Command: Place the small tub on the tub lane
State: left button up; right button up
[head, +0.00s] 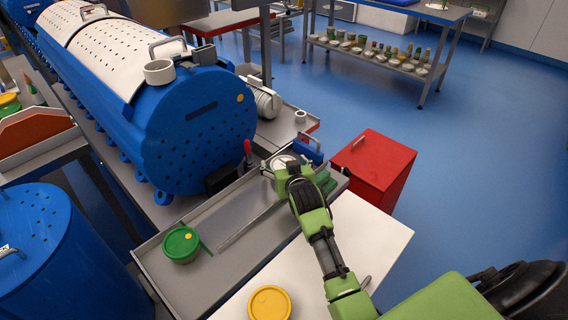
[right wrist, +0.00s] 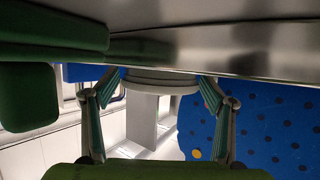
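A small pale grey round tub (head: 283,160) is at the far right end of a long grey metal tray (head: 175,293). My right gripper (head: 287,168) is at this tub, its arm reaching in from the lower right. In the right wrist view the two fingertips meet the sides of the grey tub (right wrist: 160,82), and the gripper looks shut on it. The tub is close to the metal surface; I cannot tell whether it touches it. A thin divider (head: 245,229) runs along part of the tray. My left gripper is not in view.
A green-lidded tub (head: 179,243) stands in the tray's near left part. A yellow-lidded tub (head: 269,303) is on the white worktop (head: 365,230). Green blocks (head: 325,182) are right beside my gripper. A big blue drum (head: 200,135) stands behind the tray, and a red cabinet (head: 378,165) to the right.

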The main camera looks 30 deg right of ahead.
jog(key=v, duration=1.2)
jog(key=shift+r, duration=0.2)
